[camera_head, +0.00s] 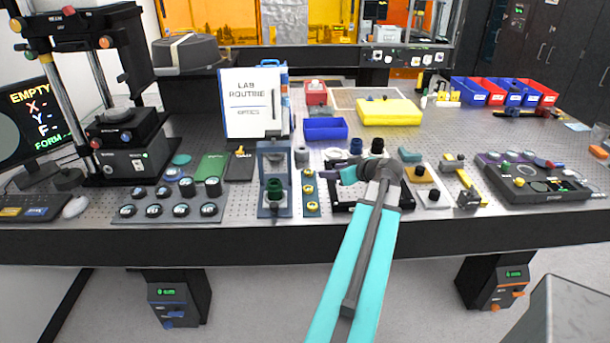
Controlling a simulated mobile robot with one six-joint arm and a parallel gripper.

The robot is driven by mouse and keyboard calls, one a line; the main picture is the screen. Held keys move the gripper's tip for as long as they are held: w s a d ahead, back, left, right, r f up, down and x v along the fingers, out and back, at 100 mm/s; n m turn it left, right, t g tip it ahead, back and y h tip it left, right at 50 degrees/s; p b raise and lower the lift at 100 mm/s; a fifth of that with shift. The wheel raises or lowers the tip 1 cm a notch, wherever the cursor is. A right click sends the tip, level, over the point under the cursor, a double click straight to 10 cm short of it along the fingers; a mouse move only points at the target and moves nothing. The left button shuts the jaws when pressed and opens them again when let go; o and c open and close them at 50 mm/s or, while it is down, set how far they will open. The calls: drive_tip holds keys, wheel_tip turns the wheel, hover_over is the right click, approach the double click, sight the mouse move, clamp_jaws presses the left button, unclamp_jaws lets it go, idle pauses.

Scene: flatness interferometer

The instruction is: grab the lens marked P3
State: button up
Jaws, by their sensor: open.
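A dark grey tray (195,218) at the front left of the bench holds several round lenses in dark mounts, in two rows. One lens (181,210) stands in the front row and another lens (187,187) in the back row. Their markings are too small to read, so I cannot tell which lens is P3. My gripper (326,175) is over the middle of the bench, well to the right of the lens tray, pointing left. It is open and looks empty. My forearm hides part of the bench below it.
Between my gripper and the tray stand a blue-grey fixture (267,160) and a narrow strip with yellow knobs (311,205). A white sign (250,103) stands behind. A tall instrument (118,135) rises left of the tray. A control panel (535,182) lies at right.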

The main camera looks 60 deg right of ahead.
drive_tip(key=p, duration=0.3)
approach(309, 171)
drive_tip(key=shift+x, duration=1.2)
drive_tip(key=shift+w+d+f, duration=0.1)
drive_tip(key=shift+w, duration=0.15)
drive_tip(key=shift+w, duration=0.1)
drive_tip(key=shift+p+x, duration=1.05)
drive_tip(key=shift+x, duration=0.15)
drive_tip(key=shift+p+x, duration=0.55)
drive_tip(key=shift+x, duration=0.75)
drive_tip(key=shift+f, duration=0.15)
drive_tip(key=shift+c, duration=0.3)
drive_tip(key=c, duration=1.1)
